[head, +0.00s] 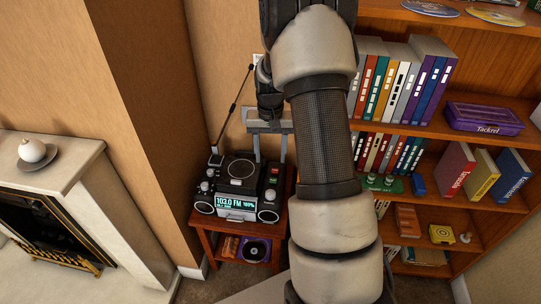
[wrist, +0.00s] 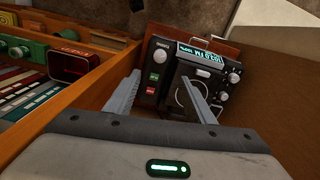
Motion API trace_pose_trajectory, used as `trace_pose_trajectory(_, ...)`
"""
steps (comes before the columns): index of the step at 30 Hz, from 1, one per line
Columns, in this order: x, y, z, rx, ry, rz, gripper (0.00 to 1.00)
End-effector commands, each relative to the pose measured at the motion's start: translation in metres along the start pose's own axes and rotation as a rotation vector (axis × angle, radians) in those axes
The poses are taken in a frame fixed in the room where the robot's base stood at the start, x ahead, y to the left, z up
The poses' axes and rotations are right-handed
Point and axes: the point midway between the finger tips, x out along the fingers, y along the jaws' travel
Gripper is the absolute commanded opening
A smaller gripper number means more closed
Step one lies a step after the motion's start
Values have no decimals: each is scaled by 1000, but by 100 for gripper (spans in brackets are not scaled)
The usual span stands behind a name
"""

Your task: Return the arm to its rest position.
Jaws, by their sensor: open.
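My arm reaches up and away through the middle of the head view. My gripper (head: 270,145) is at its far end, just above and behind a black radio (head: 238,187). Its two grey fingers are apart with nothing held between them. In the wrist view my gripper (wrist: 162,92) is also open, and its fingers overlap the picture of the radio (wrist: 165,65). I cannot tell whether a finger touches the radio. Part of the gripper is hidden behind my arm in the head view.
The radio stands on a small wooden side table (head: 205,245) with a raised antenna. A bookshelf (head: 400,130) with books and boxes stands close on the right. A fireplace (head: 50,220) is at the left, and a wall lies behind.

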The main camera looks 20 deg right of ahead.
Motion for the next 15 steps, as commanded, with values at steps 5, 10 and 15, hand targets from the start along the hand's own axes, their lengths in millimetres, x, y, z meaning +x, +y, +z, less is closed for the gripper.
trace_pose_trajectory(5,0,0,0,0,0,0,49)
trace_pose_trajectory(10,-9,-2,2,-7,9,-2,49)
trace_pose_trajectory(15,-71,-18,22,-64,75,-18,49)
